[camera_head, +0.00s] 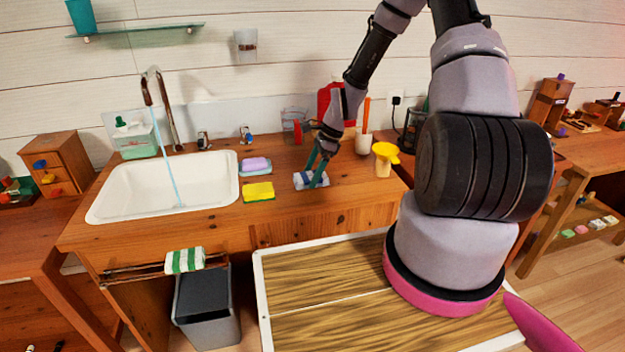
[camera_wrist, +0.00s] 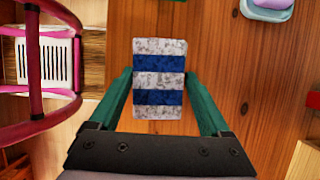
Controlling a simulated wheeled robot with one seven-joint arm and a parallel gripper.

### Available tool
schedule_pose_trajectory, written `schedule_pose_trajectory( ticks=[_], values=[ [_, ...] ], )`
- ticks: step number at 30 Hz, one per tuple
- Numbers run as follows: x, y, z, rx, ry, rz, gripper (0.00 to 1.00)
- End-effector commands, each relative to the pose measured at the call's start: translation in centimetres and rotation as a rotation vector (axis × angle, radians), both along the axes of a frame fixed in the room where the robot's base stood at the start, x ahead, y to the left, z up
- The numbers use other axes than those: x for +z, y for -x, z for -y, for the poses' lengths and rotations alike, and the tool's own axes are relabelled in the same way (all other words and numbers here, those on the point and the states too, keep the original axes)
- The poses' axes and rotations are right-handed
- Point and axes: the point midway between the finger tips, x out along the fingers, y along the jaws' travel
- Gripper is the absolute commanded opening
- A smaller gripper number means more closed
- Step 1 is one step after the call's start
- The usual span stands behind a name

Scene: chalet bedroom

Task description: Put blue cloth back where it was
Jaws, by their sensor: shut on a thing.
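The blue cloth (camera_head: 311,180) is a small folded cloth with white and blue stripes. It lies at the wooden counter top, right of the yellow sponge. My gripper (camera_head: 318,172) reaches down onto it with green fingers. In the wrist view the cloth (camera_wrist: 159,80) sits between the two fingers of my gripper (camera_wrist: 160,88), which press against its sides. My gripper is shut on the cloth. Whether the cloth rests on the counter or is just lifted I cannot tell.
A sink (camera_head: 165,187) with running water is at left. A yellow sponge (camera_head: 258,192) and a soap dish (camera_head: 255,167) lie beside it. A green-striped cloth (camera_head: 185,260) hangs on the front rail (camera_head: 140,274). A yellow funnel-topped container (camera_head: 385,160) stands right of the cloth.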

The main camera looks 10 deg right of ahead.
Motion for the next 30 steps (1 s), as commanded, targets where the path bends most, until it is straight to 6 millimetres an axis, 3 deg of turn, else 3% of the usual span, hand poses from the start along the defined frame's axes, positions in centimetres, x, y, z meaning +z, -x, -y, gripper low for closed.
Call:
schedule_pose_trajectory(
  ticks=[4,14,15,16,17,25,30],
  values=[
    [-2.1,0.1,0.0,0.000,-0.001,-0.002,0.19],
    [-2.4,0.0,0.0,-0.001,0.000,-0.001,0.19],
    [-2.4,0.0,0.0,-0.001,0.000,-0.001,0.85],
    [-2.4,0.0,0.0,-0.001,0.000,0.000,0.96],
    [-2.4,0.0,0.0,-0.001,0.000,0.000,1.00],
    [-2.2,0.0,0.0,0.000,0.000,0.000,1.00],
    [-0.4,-0.1,0.9,-0.002,0.002,0.002,1.00]
  ],
)
